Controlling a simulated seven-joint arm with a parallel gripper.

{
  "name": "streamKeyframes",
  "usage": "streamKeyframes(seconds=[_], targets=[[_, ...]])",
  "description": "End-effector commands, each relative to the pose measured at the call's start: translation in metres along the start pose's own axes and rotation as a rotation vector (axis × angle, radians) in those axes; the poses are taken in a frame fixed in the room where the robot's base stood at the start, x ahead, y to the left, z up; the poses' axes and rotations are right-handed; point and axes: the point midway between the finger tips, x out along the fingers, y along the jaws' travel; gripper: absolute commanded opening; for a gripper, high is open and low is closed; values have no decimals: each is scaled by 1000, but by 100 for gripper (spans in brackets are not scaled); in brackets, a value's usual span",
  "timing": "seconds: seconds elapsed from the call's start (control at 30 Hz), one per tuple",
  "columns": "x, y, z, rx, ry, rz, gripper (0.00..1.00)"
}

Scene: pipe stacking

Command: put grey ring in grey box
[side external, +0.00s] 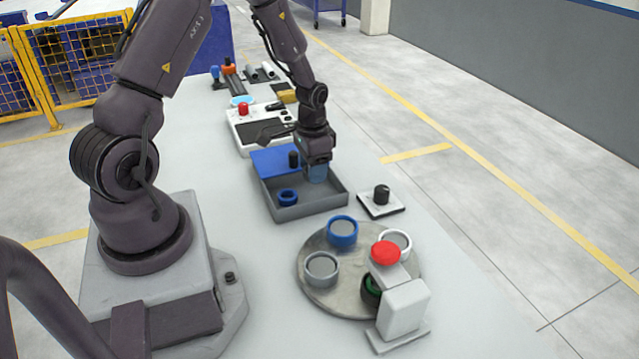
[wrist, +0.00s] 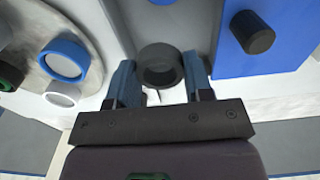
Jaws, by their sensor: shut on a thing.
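The grey ring (wrist: 160,65) looks dark grey in the wrist view and sits between the two blue fingertips of my gripper (wrist: 162,82). My gripper is shut on it. In the side view my gripper (side external: 316,173) points down over the back right part of the grey box (side external: 311,208). The ring is hidden behind the fingers there, and I cannot tell whether it touches the box floor. A blue ring (side external: 288,197) lies inside the box, in its front left part.
A blue panel (side external: 266,159) with a black knob (side external: 294,160) adjoins the box's back. A round metal plate (side external: 328,300) with several rings stands in front. A red-button stand (side external: 402,308) and a black-knob switch (side external: 381,195) are at the right. A white console (side external: 240,128) stands behind.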

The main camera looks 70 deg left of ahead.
Motion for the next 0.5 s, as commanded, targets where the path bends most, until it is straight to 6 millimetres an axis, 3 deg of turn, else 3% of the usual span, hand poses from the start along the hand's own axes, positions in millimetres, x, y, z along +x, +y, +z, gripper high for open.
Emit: streamKeyframes(seconds=[0.17,0.33,0.5], targets=[[22,-9,-16,1,0,-1,25],[33,-14,-23,0,0,-1,25],[57,-13,-23,0,-2,1,25]])
